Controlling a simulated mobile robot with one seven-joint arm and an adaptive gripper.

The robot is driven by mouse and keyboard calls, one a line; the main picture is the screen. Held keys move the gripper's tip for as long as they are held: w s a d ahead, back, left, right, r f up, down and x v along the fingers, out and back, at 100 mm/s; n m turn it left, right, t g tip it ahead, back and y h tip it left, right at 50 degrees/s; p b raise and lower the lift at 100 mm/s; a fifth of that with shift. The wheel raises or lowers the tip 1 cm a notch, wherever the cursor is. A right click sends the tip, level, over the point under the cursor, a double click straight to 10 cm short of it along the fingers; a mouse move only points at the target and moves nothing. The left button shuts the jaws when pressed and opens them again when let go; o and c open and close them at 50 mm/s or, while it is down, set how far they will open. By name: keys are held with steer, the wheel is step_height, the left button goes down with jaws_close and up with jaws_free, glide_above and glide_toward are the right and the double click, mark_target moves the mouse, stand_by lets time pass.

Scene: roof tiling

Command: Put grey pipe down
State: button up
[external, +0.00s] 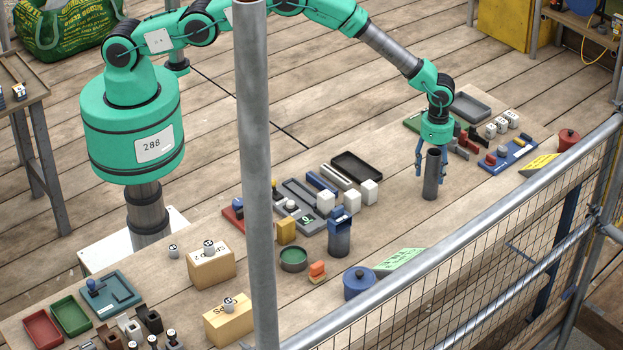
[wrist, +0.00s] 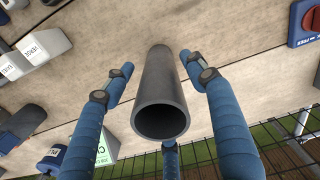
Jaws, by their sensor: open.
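The grey pipe (external: 432,174) is a dark grey hollow tube standing upright on the bench. In the wrist view the grey pipe (wrist: 160,92) shows its open top end towards the camera. My gripper (external: 424,168) is around the pipe's upper part, with blue fingers. In the wrist view my gripper (wrist: 158,75) has its fingers spread to the left, right and below the pipe, with gaps beside it. It is open and does not grip the pipe.
White blocks (external: 369,192) and a black tray (external: 356,168) lie to the left of the pipe. A mesh fence with a metal rail (external: 470,255) runs along the near side. Bare bench surrounds the pipe.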

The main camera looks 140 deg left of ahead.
step_height(320, 180, up, 11)
steer(key=shift+f+b, duration=0.15)
steer(key=shift+b, duration=0.15)
stand_by(1.0)
